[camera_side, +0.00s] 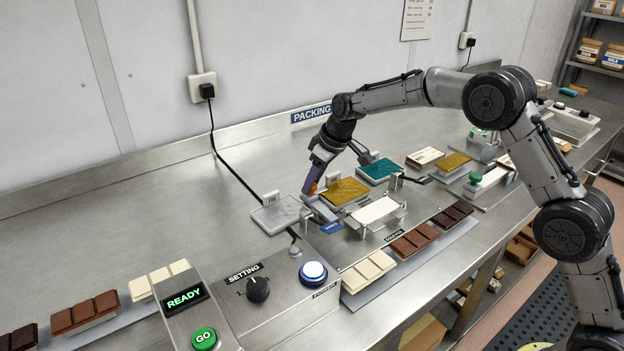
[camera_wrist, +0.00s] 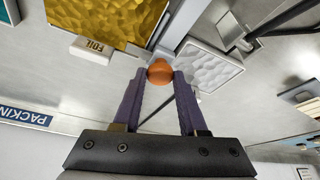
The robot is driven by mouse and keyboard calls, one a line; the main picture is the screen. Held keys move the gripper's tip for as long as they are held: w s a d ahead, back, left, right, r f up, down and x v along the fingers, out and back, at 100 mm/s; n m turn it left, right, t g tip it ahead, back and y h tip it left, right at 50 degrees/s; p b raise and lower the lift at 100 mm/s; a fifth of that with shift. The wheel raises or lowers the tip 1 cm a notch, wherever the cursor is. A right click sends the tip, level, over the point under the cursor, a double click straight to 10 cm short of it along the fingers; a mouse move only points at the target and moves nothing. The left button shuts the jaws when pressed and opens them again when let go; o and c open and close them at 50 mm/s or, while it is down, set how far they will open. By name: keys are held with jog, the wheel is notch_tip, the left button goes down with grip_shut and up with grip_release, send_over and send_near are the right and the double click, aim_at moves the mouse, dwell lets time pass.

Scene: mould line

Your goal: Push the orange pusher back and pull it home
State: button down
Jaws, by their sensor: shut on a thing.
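The orange pusher knob (camera_wrist: 160,72) sits between the purple fingertips of my gripper (camera_wrist: 158,80) in the wrist view, and the gripper is shut on it. In the side view my gripper (camera_side: 313,183) reaches down to the orange knob (camera_side: 313,187), which is mostly hidden by the fingers. The knob stands on a grey bar (camera_wrist: 172,48) that runs between the gold foil pad (camera_wrist: 105,18) and the pale grey textured pad (camera_wrist: 208,62). In the side view the gold pad (camera_side: 345,191) is right of the gripper and the grey pad (camera_side: 280,214) left of it.
A white plate (camera_side: 376,212) on a wire-like stand is in front of the gold pad. A teal pad (camera_side: 379,171) lies behind it. The setting knob (camera_side: 257,289), lit blue button (camera_side: 313,272) and green GO button (camera_side: 204,339) are toward the front. Bare steel lies left of the grey pad.

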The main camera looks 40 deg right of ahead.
jog(key=s, duration=0.8)
jog(key=shift+s+r, duration=0.1)
jog(key=shift+s, duration=0.15)
jog(key=shift+c, duration=2.4)
grip_release()
jog(key=v, duration=1.3)
jog(key=shift+s+r, duration=0.25)
jog(key=shift+r, duration=0.05)
